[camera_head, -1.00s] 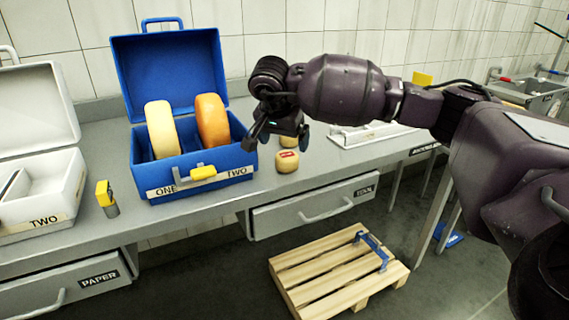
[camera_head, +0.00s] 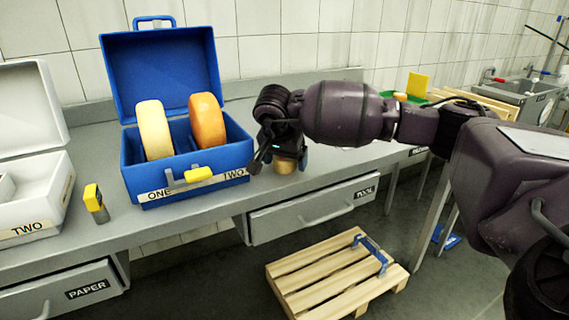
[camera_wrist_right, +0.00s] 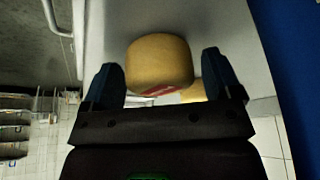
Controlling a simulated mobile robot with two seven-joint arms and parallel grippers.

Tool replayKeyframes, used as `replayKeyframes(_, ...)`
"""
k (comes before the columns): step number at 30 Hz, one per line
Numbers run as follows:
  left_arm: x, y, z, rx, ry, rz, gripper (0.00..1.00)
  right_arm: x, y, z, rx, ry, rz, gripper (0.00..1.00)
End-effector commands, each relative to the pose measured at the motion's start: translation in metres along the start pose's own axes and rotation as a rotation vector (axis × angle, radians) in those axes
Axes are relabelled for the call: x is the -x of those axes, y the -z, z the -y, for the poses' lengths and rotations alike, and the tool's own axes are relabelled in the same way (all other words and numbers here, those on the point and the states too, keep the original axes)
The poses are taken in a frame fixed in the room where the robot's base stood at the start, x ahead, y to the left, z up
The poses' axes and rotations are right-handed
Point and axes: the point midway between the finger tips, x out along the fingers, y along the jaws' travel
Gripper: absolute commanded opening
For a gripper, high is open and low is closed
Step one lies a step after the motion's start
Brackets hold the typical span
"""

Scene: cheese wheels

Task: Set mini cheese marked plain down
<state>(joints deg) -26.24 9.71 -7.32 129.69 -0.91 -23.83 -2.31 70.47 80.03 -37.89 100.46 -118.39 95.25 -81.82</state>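A small round yellow mini cheese (camera_head: 285,167) stands on the grey counter, right of the blue case. In the right wrist view the mini cheese (camera_wrist_right: 160,60) shows a red label on its lower side; I cannot read it. My right gripper (camera_head: 283,160) is low over it, its fingers spread on either side. In the right wrist view the right gripper (camera_wrist_right: 165,85) has a gap between each finger and the cheese. A second yellow piece (camera_wrist_right: 193,92) shows partly behind the first, mostly hidden. My left gripper is not in view.
The open blue case (camera_head: 188,185) holds a pale wheel (camera_head: 154,130) and an orange wheel (camera_head: 207,120). A white case (camera_head: 35,210) and a yellow-topped item (camera_head: 94,200) stand left. A wooden pallet (camera_head: 325,280) lies on the floor below the counter (camera_head: 225,207).

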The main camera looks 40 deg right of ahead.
Motion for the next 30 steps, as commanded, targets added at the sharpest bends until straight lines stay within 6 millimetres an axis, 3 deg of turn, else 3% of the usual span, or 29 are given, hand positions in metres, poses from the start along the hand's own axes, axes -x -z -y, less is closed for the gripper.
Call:
replayKeyframes(1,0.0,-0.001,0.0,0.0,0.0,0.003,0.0,0.0,0.0,0.0,0.0,0.0,0.0,0.76)
replayKeyframes(10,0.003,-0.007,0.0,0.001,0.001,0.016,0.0,0.0,0.0,0.0,0.0,-0.001,0.0,0.33)
replayKeyframes(20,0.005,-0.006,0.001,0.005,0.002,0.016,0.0,0.01,0.004,0.0,-0.002,0.002,-0.001,0.33)
replayKeyframes(26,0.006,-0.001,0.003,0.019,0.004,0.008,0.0,0.046,0.019,0.0,-0.004,0.008,-0.005,0.33)
replayKeyframes(30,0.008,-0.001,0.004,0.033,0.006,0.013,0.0,0.081,0.033,0.0,-0.006,0.01,-0.006,0.33)
